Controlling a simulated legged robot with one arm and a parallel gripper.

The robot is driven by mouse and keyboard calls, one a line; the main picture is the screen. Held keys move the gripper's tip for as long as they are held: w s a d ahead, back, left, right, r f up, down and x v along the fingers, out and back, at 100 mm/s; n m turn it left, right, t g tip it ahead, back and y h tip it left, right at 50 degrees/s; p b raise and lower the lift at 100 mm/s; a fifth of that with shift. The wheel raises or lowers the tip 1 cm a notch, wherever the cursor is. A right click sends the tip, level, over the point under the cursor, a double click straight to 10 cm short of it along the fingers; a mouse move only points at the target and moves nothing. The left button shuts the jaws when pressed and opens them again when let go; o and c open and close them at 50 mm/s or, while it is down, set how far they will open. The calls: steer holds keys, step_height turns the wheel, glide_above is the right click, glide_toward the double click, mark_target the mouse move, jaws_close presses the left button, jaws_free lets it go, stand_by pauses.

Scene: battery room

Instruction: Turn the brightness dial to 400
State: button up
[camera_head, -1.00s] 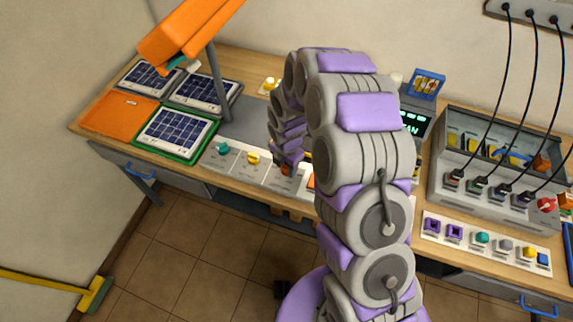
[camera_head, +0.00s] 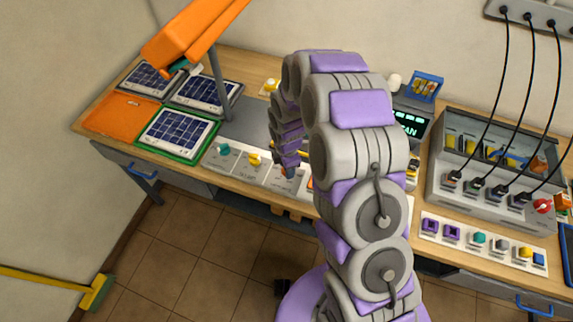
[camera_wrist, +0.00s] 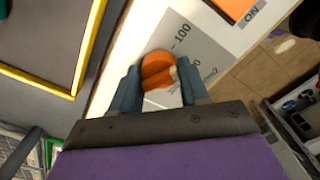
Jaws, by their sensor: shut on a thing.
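An orange dial (camera_wrist: 158,72) sits on a grey panel plate (camera_wrist: 190,45) in the wrist view. The plate has a printed "100" mark above the dial; other numbers below it are partly covered. My gripper (camera_wrist: 155,88) is shut on the dial, with one blue-grey finger on each side of it. In the head view my gripper (camera_head: 288,168) reaches down to the front row of controls, and the dial is hidden behind it. I cannot read the dial's setting.
A teal knob (camera_head: 223,149) and a yellow knob (camera_head: 253,158) stand left of my gripper. An orange lamp (camera_head: 190,38) overhangs solar panels (camera_head: 176,133) on the left. A grey box with cables (camera_head: 475,190) stands on the right.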

steer(key=m, duration=0.4)
steer(key=shift+w+r+m+p, duration=0.1)
steer(key=shift+w+m+p, duration=0.1)
steer(key=shift+m+p, duration=0.2)
steer(key=m, duration=0.3)
steer(key=shift+m, duration=0.3)
steer(key=m, duration=0.4)
steer(key=shift+p, duration=0.4)
steer(key=m, duration=0.5)
steer(key=m+p, duration=0.1)
steer(key=m, duration=0.2)
steer(key=shift+m, duration=0.3)
steer(key=m, duration=0.3)
steer(key=shift+m, duration=0.4)
steer(key=m+p, duration=0.1)
steer(key=m, duration=0.5)
steer(key=shift+p, duration=0.35)
